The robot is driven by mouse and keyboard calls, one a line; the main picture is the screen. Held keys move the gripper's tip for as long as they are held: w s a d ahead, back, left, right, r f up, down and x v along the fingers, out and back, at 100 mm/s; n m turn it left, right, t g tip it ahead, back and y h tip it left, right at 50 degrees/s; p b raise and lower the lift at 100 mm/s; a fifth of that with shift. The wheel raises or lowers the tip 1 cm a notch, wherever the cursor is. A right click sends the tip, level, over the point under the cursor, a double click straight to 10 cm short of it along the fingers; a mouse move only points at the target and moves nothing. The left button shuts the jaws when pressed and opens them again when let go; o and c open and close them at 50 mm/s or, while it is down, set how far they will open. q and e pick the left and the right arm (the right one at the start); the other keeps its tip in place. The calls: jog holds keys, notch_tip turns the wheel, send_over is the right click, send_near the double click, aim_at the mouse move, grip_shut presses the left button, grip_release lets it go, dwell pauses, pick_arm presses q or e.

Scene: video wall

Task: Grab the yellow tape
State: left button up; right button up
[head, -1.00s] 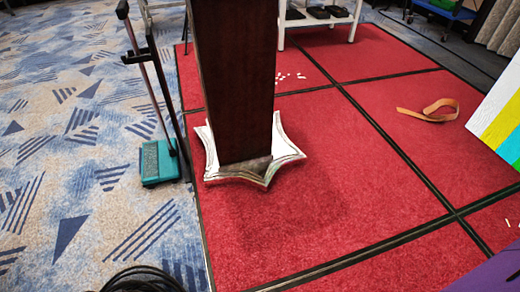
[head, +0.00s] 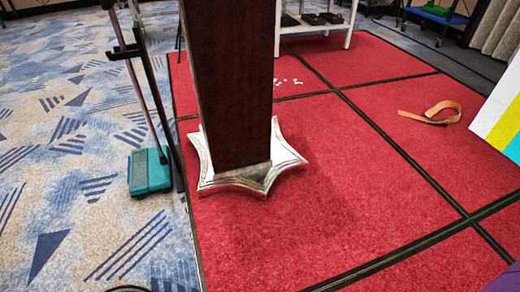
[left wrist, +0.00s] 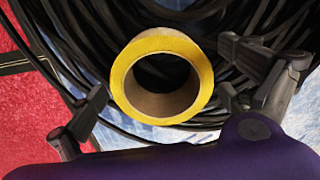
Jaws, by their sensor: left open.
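The yellow tape (left wrist: 160,43) is a roll with a yellow outside and a brown cardboard core, seen from its open end in the left wrist view. It is in front of, or resting on, a coil of black cable (left wrist: 75,40). My left gripper (left wrist: 164,88) is open, with one dark finger on each side of the roll. The fingers look apart from the tape; I cannot tell the depth between them. The tape does not show in the head view. My right gripper is not in view.
A dark column on a star-shaped silver base (head: 235,180) stands on the red carpet (head: 350,210). A teal floor sweeper (head: 150,172) stands to its left. An orange strap (head: 430,113) lies on the right. Open carpet lies right of the column.

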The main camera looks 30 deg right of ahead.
pick_arm(q)
jog(key=c, duration=1.4)
